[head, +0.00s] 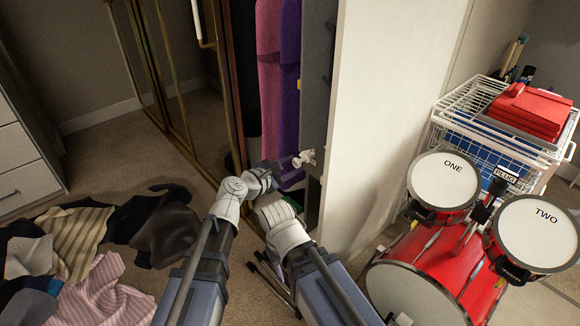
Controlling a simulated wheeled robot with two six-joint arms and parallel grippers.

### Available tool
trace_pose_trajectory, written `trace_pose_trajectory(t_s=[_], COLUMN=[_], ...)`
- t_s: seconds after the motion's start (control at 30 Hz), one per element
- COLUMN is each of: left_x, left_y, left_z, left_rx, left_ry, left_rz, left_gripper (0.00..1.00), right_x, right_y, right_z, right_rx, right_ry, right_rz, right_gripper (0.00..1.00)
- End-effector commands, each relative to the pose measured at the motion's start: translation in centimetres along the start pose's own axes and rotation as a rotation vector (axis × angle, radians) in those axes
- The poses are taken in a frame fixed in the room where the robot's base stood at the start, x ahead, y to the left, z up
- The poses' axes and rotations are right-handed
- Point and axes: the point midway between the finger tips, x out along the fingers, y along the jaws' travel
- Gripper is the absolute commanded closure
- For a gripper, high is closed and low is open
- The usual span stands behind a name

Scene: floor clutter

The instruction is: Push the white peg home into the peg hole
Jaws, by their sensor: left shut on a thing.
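The white peg (304,158) is at the inner grey side of the open wardrobe, near the middle of the head view. My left gripper (287,168) is at the peg's left end and shut on it. The peg hole cannot be made out; the peg's right end is against or close to the grey panel (316,100), and I cannot tell how deep it sits. My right gripper (267,199) is just below the left one, pointing into the wardrobe opening. Its fingers are too small and overlapped to read.
A white wardrobe panel (385,90) stands right of my arms, with purple clothes (290,75) hanging inside. Gold-framed doors (185,90) are at left. Clothes (95,235) litter the left floor. A red drum set (430,255) and white wire basket (480,105) crowd the right.

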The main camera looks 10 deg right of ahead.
Motion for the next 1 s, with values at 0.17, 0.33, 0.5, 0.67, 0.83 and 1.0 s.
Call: trace_pose_trajectory(t_s=[0.17, 0.33, 0.5, 0.67, 0.83, 1.0], left_x=[1.1, 2.6, 4.0, 4.9, 5.2, 5.2], left_y=[0.1, 0.1, 0.1, 0.0, 0.0, 0.0], left_z=[0.3, 0.8, 1.2, 1.5, 1.6, 1.6], left_rx=[0.000, 0.000, 0.001, -0.001, -0.001, -0.001], left_ry=[-0.001, -0.001, 0.000, 0.000, 0.000, 0.000], left_rz=[-0.001, -0.001, -0.002, 0.000, 0.000, 0.000], left_gripper=[1.00, 1.00, 1.00, 1.00, 1.00, 1.00], right_x=[0.0, 0.0, 0.0, 0.0, 0.0, 0.0], right_y=[0.0, 0.0, 0.0, 0.0, 0.0, 0.0], right_z=[0.0, 0.0, 0.0, 0.0, 0.0, 0.0], right_rx=[0.000, 0.000, 0.000, 0.000, 0.000, 0.000], right_ry=[0.000, 0.000, 0.000, 0.000, 0.000, 0.000], right_rz=[0.000, 0.000, 0.000, 0.000, 0.000, 0.000], right_gripper=[0.50, 0.50, 0.50, 0.50, 0.50, 0.50])
